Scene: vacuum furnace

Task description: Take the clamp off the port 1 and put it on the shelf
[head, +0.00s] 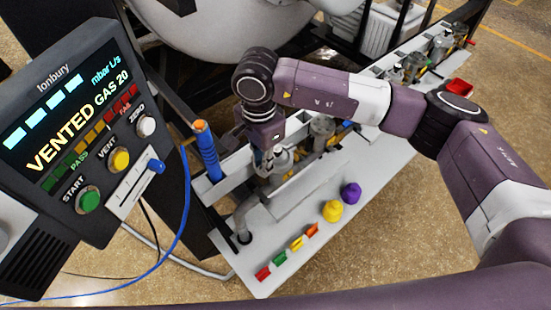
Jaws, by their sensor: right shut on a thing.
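My right gripper (268,163) points down at the metal port fittings (274,172) on the near part of the manifold. Its jaws are shut on a small metallic thing that looks like the clamp. The jaws and wrist mostly hide it, so I cannot tell whether it is still around the port. The white shelf (262,262) runs along the front of the manifold, below and to the right of the gripper. My left gripper is not in view.
Small red, green, yellow and orange pieces (297,243), a yellow knob-like piece (332,211) and a purple one (350,193) stand on the shelf. The leak detector panel (75,120) stands at left.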

